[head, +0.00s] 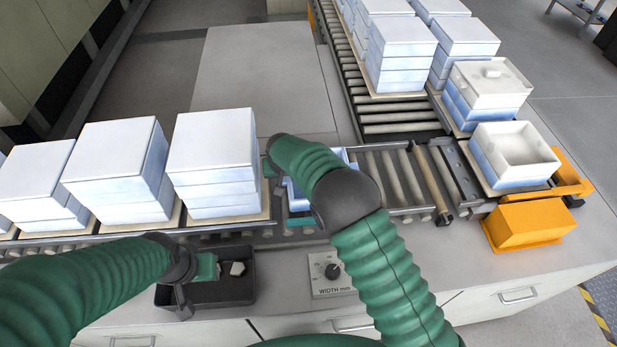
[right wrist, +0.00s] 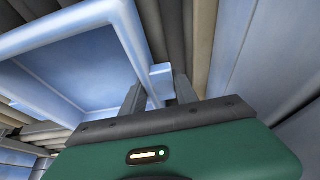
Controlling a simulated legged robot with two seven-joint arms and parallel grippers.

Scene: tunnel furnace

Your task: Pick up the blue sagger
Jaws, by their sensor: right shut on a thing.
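The blue sagger (right wrist: 85,68) is an open, light-blue square box in the right wrist view. My right gripper (right wrist: 160,88) is shut on it, with one finger on each side of a small part at its wall. In the head view, only bits of the sagger (head: 296,196) show behind my right arm, over the roller conveyor. Whether it touches the rollers is hidden. My left gripper (head: 208,268) is low over a black tray (head: 245,291) at the front; its fingers do not show clearly.
Stacks of blue-white saggers (head: 213,150) stand on boards along the conveyor at left, with more stacks (head: 402,50) on the back line. Bare rollers (head: 400,180) lie right of my arm.

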